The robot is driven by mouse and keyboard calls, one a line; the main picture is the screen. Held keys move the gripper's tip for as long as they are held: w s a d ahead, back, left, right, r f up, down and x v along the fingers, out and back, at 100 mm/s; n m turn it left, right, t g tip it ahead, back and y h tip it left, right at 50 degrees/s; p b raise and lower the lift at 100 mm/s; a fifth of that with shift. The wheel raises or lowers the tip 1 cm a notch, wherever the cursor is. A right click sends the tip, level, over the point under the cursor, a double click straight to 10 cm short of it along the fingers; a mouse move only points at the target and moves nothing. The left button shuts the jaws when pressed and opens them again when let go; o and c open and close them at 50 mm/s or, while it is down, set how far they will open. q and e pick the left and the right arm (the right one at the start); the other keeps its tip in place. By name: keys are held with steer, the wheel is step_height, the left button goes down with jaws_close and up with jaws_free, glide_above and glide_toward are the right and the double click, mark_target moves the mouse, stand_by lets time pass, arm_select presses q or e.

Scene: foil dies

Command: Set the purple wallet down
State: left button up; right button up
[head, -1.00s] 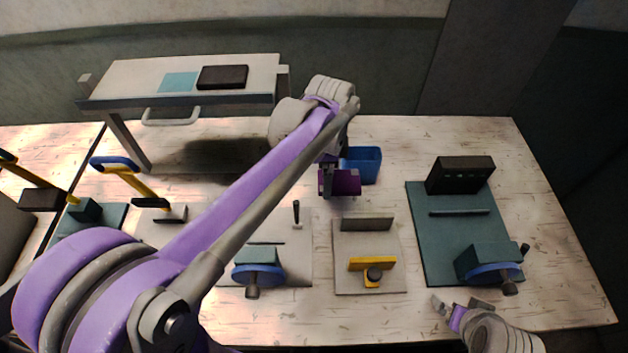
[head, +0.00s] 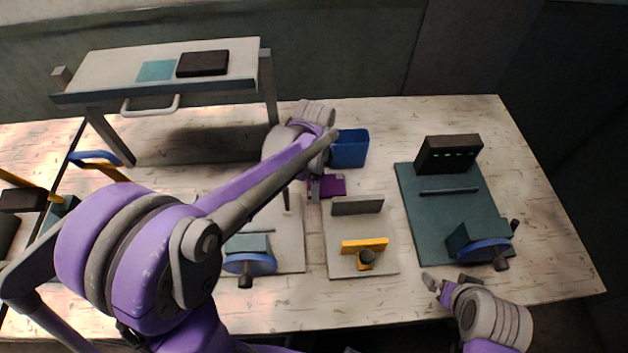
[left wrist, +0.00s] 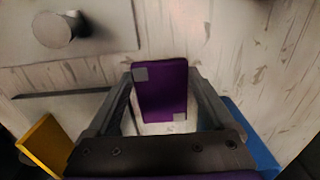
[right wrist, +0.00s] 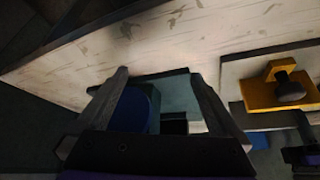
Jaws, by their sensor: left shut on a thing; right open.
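The purple wallet (head: 331,186) is at the middle of the workbench, just in front of the blue bin (head: 349,149) and behind the pale plate with the grey block. My left gripper (head: 314,188) is shut on it; in the left wrist view the wallet (left wrist: 161,92) sits between the two fingers, with grey patches at two corners. It looks flat and low over the bench, but I cannot tell whether it touches the wood. My right gripper (head: 452,284) is open and empty near the front right edge; its fingers (right wrist: 160,82) also show in the right wrist view.
A pale plate (head: 345,266) with a grey block and a yellow block stands in front of the wallet. A green plate (head: 433,240) with a black box is to the right. A raised shelf (head: 110,67) stands at back left. Bare wood lies right of the bin.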

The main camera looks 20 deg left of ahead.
arm_select(q)
steer(key=shift+f, duration=0.1)
arm_select(e)
steer(key=shift+f, duration=0.1)
arm_select(q)
steer(key=o, duration=1.3)
